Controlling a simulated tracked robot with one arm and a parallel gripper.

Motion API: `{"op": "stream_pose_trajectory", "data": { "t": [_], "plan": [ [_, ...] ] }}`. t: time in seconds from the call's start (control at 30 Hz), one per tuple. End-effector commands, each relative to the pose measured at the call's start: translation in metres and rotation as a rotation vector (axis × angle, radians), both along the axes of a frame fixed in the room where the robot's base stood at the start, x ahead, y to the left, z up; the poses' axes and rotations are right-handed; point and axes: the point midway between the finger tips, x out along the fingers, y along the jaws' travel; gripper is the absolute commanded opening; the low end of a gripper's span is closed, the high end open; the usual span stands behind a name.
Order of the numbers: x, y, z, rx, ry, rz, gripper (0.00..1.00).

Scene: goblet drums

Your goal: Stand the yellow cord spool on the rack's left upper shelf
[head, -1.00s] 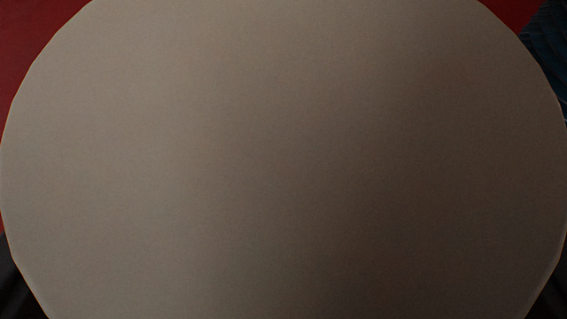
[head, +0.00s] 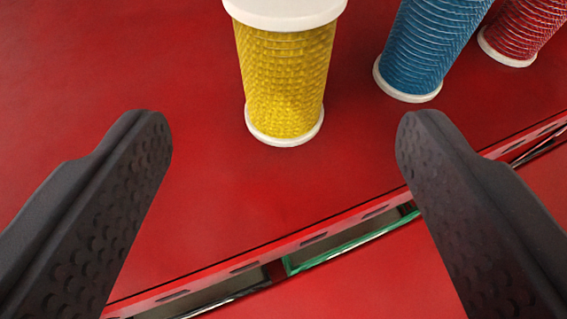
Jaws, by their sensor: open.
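The yellow cord spool (head: 285,80) stands upright on a red shelf (head: 190,200), with a white flange at its top and bottom. My gripper (head: 284,135) is open, with one dark finger at the left and one at the right of the picture. The spool shows between and beyond the fingertips, and nothing is held. The spool's top flange is partly cut off by the upper edge of the view. Which shelf of the rack this is, I cannot tell.
A blue cord spool (head: 430,45) and a red cord spool (head: 525,25) stand to the right of the yellow one. The shelf's slotted front edge (head: 290,248) runs diagonally below, with a lower red surface (head: 350,285) under it. The shelf left of the yellow spool is clear.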

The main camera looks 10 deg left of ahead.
Motion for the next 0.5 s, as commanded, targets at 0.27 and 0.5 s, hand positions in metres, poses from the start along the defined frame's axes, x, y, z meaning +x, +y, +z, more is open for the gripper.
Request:
{"op": "stream_pose_trajectory", "data": {
  "t": [0.27,0.5],
  "plan": [
    [-0.017,-0.036,0.007,0.014,-0.022,-0.054,0.67],
    [-0.045,-0.100,0.004,0.031,-0.075,-0.140,0.67]
  ]
}}
